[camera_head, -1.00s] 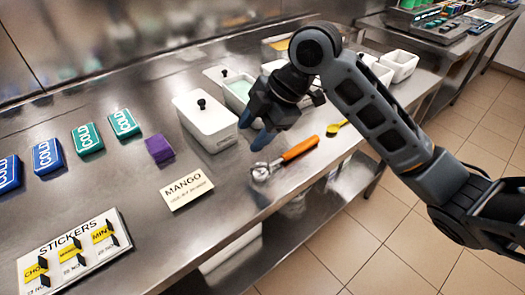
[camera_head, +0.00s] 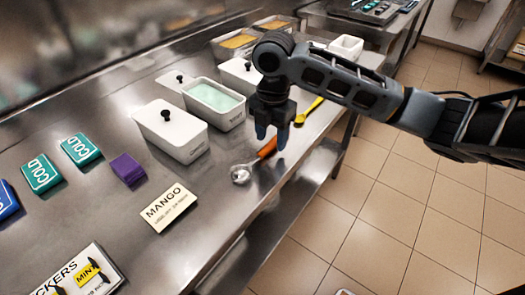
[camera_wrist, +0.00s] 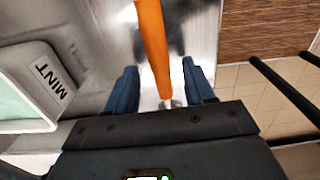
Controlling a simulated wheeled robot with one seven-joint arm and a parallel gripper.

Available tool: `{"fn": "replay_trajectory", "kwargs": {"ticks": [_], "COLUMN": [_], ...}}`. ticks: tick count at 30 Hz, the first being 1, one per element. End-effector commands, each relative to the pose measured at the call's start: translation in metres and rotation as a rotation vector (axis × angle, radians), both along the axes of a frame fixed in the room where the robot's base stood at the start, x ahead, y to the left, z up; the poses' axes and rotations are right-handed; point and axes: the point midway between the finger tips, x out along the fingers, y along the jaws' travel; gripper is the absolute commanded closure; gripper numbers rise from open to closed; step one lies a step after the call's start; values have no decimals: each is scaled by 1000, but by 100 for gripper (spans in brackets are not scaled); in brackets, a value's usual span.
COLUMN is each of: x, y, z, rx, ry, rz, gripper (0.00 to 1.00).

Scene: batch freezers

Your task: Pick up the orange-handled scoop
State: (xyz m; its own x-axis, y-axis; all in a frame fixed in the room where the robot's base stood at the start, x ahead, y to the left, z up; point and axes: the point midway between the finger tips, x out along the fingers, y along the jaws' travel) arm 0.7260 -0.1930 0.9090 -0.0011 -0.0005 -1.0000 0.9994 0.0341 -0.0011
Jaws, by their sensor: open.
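The orange-handled scoop (camera_head: 266,150) lies on the steel counter near its front edge, its round metal head toward the lower left in the head view. My gripper (camera_head: 271,138) is open, pointing down, just above the handle, and its fingers hide part of the handle. In the wrist view the orange handle (camera_wrist: 153,45) runs lengthwise between the two blue fingers of my gripper (camera_wrist: 160,90), apart from both. The gap in height between fingers and handle is hard to tell. Part of the scoop's metal shows low between the fingers, partly hidden by the gripper body.
A yellow scoop (camera_head: 309,112) lies just beyond my gripper. A white lidded tub (camera_head: 172,131) and an open tub of mint (camera_head: 214,105) stand to the left. A MANGO card (camera_head: 169,206) lies nearer. The counter's front edge is close on the right.

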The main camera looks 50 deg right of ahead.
Motion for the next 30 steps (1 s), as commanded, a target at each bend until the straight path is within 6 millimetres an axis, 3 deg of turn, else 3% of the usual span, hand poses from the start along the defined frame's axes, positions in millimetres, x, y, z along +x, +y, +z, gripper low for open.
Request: {"fn": "replay_trajectory", "kwargs": {"ticks": [4,12,28,30], "x": [0,0,0,0], "y": [1,1,1,1], "z": [-14,-16,-16,-16], "rx": [1,0,0,0], "ry": [0,-1,-1,-1], "rz": [-1,0,0,0], "gripper": [47,48,99,100]}}
